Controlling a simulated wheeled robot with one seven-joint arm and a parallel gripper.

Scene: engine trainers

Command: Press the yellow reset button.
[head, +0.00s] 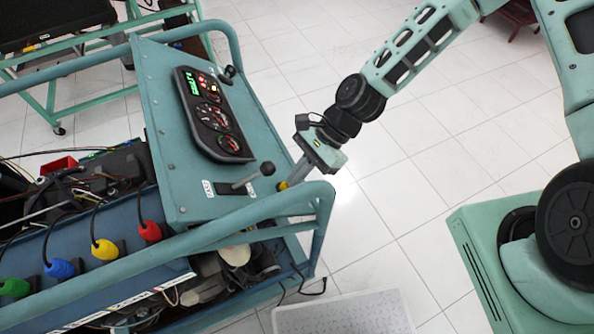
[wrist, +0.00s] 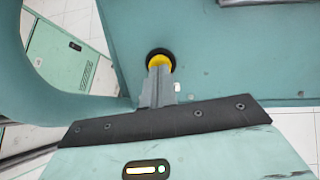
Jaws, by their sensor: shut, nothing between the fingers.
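The yellow reset button (wrist: 159,60) sits in a black round collar on the teal panel. In the wrist view my gripper (wrist: 158,72) is shut and empty, and its fingertips overlap the lower part of the button. I cannot tell whether they touch it or press it in. In the head view the button (head: 283,185) shows as a small yellow spot at the panel's right edge, by the tips of my gripper (head: 290,182). The fingers partly hide the button in both views.
The engine trainer's control panel (head: 185,130) carries a gauge cluster (head: 212,115) and a black-knobbed lever (head: 267,169) left of my gripper. A teal tube rail (head: 240,232) runs close below the button. Open tiled floor (head: 400,200) lies to the right.

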